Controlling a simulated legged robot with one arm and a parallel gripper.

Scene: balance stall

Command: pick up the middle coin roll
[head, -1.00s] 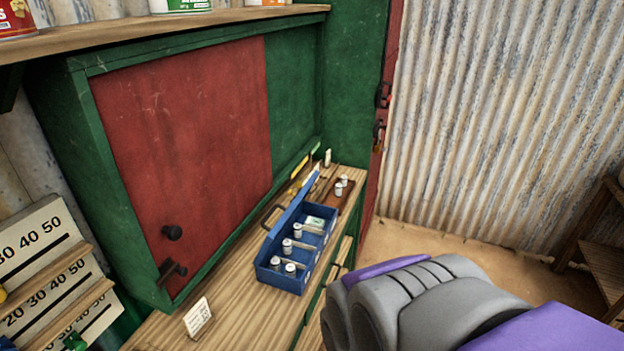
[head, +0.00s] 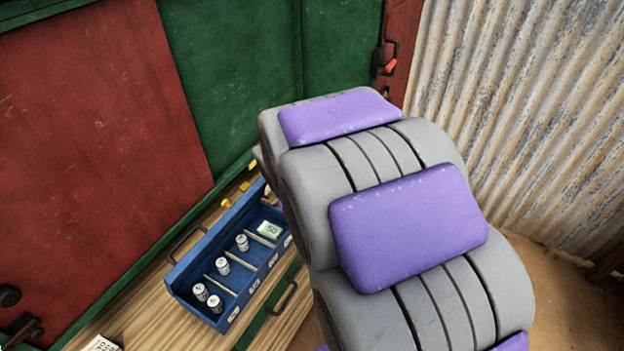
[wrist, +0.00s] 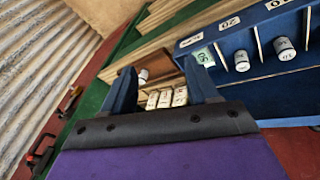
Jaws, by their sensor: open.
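In the head view, the blue cash box (head: 190,262) stands open on the counter with several white coin rolls in its compartments. Two stand in the nearest compartment, one (head: 222,266) in the one behind it and another (head: 242,243) beyond. The wrist view shows coin rolls in the box too (wrist: 241,60). Another coin roll (wrist: 142,76) shows on a brown tray (wrist: 162,84) between my gripper's fingers in the picture. My gripper (wrist: 156,70) is open and empty, beside the box. My arm hides the gripper and tray in the head view.
A green banknote marked 50 (head: 268,230) lies in the box's far compartment. Pale marked blocks (wrist: 165,98) show between my fingers; I cannot tell what they are. A red and green panel (head: 90,110) stands behind the counter. A corrugated wall (head: 520,120) is at the right.

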